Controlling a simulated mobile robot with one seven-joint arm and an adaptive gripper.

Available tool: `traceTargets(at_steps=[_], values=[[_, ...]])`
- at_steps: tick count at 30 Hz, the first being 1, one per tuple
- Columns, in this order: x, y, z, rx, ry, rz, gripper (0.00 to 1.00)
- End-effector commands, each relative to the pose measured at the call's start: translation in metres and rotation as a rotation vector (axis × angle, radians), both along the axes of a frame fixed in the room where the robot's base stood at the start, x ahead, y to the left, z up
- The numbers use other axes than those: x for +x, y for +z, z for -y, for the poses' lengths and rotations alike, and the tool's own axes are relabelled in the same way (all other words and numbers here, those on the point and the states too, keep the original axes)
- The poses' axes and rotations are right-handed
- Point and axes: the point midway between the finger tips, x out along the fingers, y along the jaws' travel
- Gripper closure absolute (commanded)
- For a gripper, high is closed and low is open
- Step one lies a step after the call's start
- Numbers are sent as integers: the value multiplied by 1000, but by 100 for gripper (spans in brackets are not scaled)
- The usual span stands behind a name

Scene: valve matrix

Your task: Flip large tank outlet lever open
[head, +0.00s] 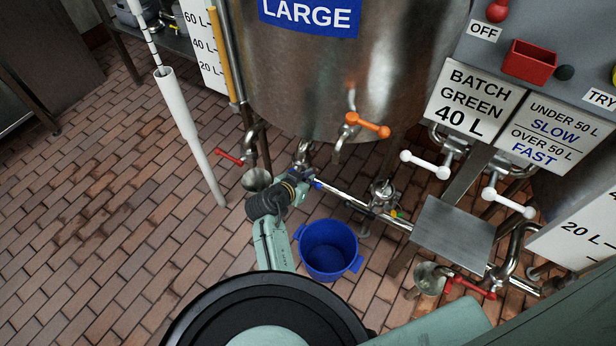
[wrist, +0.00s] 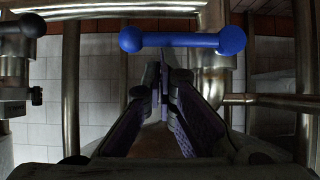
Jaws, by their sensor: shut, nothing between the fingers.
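The steel tank marked LARGE (head: 330,80) stands at the top of the head view. In the wrist view, a blue lever (wrist: 183,41) with rounded ends lies level across steel pipework beneath the tank. My gripper (wrist: 163,72) is shut and empty, its fingertips just below the lever's middle in the picture. I cannot tell whether they touch it. In the head view, my gripper (head: 309,178) is by the pipe under the tank, and most of the blue lever is hidden there. An orange lever (head: 367,125) is on a tap at the tank's front.
A blue bucket (head: 328,250) stands on the brick floor beside my arm. A red lever (head: 228,158) is left of the tank's pipework. White levers (head: 425,165) and a steel platform (head: 452,232) are to the right. Open floor lies at the left.

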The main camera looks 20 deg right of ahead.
Motion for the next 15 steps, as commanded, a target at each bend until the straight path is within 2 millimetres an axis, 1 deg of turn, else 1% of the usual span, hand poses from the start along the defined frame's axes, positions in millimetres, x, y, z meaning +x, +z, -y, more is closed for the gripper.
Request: traceTargets(at_steps=[15], values=[[-2, -5, 1, 40, 0, 51, 100]])
